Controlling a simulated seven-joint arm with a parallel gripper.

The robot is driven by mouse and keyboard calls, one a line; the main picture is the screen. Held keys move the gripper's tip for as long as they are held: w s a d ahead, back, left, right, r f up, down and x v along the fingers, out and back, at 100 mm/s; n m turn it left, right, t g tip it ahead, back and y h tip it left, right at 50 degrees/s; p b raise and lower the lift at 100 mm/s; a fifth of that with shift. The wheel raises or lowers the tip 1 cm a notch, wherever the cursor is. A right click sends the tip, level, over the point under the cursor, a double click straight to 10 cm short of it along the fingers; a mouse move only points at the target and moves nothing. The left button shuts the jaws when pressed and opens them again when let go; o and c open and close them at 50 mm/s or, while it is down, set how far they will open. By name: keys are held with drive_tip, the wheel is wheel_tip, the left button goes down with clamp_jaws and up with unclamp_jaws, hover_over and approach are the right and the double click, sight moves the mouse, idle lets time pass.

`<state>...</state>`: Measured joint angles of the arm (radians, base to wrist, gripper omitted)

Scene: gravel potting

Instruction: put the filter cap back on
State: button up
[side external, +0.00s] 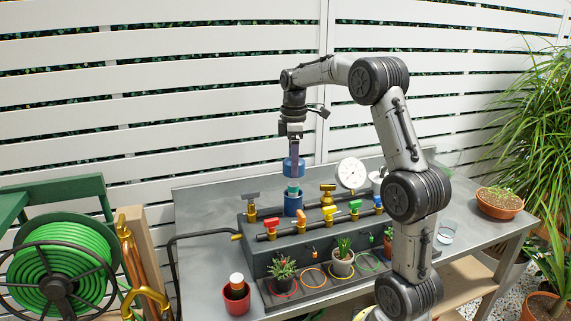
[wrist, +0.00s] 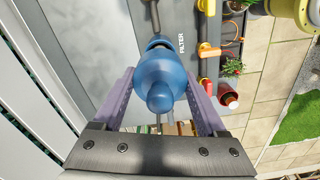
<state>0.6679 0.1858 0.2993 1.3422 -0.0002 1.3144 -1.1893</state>
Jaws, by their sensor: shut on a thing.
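The blue filter cap (side external: 293,168) is between the fingers of my gripper (side external: 294,155), which is shut on it. The cap hangs upright above the blue filter housing (side external: 293,206) on the grey bench block. A teal and pale part (side external: 293,187) shows between cap and housing, so the cap is apart from the housing body. I cannot tell whether the cap touches that part. In the wrist view the cap (wrist: 160,72) shows its rounded top and knob between the two purple fingers, and it hides most of the housing. The label FILTER is printed beside it.
A tan-handled valve (side external: 251,199) stands to the left. Small potted plants (side external: 342,262) line the front. The bench (side external: 205,250) is bare at left.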

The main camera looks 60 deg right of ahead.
sight(293, 184)
drive_tip(key=shift+f, duration=2.9)
drive_tip(key=shift+f, duration=0.15)
drive_tip(key=o, duration=1.3)
drive_tip(key=shift+r, duration=3.5)
